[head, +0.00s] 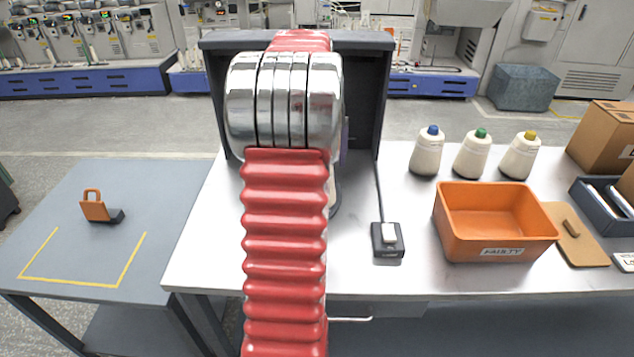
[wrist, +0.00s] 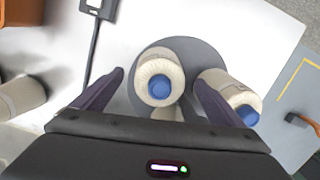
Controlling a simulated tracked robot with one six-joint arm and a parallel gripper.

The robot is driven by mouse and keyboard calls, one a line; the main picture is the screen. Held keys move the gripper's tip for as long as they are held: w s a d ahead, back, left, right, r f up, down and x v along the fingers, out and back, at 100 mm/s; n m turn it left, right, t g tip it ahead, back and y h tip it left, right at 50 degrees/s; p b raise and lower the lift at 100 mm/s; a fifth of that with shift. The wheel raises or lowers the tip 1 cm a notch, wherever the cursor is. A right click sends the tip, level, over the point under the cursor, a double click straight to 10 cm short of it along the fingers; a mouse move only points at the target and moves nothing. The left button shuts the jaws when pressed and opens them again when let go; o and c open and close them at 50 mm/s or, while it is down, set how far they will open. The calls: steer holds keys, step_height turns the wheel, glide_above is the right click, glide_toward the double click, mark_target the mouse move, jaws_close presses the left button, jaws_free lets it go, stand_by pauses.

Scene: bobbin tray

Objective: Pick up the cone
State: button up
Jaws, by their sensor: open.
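In the wrist view, a cream cone with a blue tip (wrist: 160,67) stands on a grey round plate (wrist: 205,55). My gripper (wrist: 160,77) is open, with one dark finger on each side of this cone; I cannot tell whether either touches it. A second blue-tipped cone (wrist: 216,80) is just right of the right finger, partly covered by it. A pale shape (wrist: 165,112) shows below the first cone, mostly hidden. In the head view, my arm hides the fingertips and these cones. Cones with blue (head: 427,155), green (head: 472,158) and yellow (head: 520,160) tips stand on the white table.
An orange bin (head: 495,250) stands in front of the three cones. A small black device with a cable (head: 388,252) lies left of it. A dark open-fronted cabinet (head: 362,95) stands behind my arm. A grey side table (head: 160,190) at left holds an orange-and-black object (head: 97,208).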

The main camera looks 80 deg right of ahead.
step_height(320, 180, down, 3)
steer(key=shift+s+a+f, duration=0.1)
steer(key=shift+a+f, duration=0.05)
steer(key=shift+f, duration=0.05)
steer(key=shift+c, duration=0.2)
steer(key=c, duration=1.8)
